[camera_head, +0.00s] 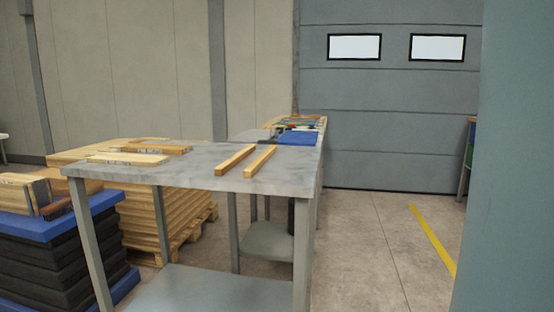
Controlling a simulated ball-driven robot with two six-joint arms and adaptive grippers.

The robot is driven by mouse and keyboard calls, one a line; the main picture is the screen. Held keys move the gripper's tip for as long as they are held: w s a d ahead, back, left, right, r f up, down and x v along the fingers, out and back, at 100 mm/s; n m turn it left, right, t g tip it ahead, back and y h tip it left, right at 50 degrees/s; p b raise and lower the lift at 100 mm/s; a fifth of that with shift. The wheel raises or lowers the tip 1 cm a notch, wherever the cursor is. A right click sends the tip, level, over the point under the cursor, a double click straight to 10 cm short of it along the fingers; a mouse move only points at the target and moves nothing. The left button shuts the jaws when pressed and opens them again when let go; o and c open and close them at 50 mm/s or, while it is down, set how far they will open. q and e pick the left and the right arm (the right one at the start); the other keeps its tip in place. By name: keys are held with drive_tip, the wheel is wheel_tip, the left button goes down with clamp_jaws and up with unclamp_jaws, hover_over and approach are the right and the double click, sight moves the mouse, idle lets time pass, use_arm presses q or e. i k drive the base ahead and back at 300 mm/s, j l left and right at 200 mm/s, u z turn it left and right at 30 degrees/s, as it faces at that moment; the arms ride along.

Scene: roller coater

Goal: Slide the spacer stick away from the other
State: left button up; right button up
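Two wooden spacer sticks lie on the grey metal table (200,165) in the head view. The left spacer stick (235,160) and the right spacer stick (260,161) run roughly parallel, pointing away from me, with a narrow gap between them. Their near ends are close to the table's front edge. Neither of my grippers shows in this view, and nothing touches the sticks.
Several flat wooden boards (127,159) lie on the table's left side. A blue item (298,138) is behind the sticks. Stacked wood on a pallet (185,225) and blue-topped dark stacks (60,225) stand left. Floor to the right (365,245) is open; a teal surface (515,150) fills the right edge.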

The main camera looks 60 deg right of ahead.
sight(254, 167)
drive_tip(key=z, duration=1.8)
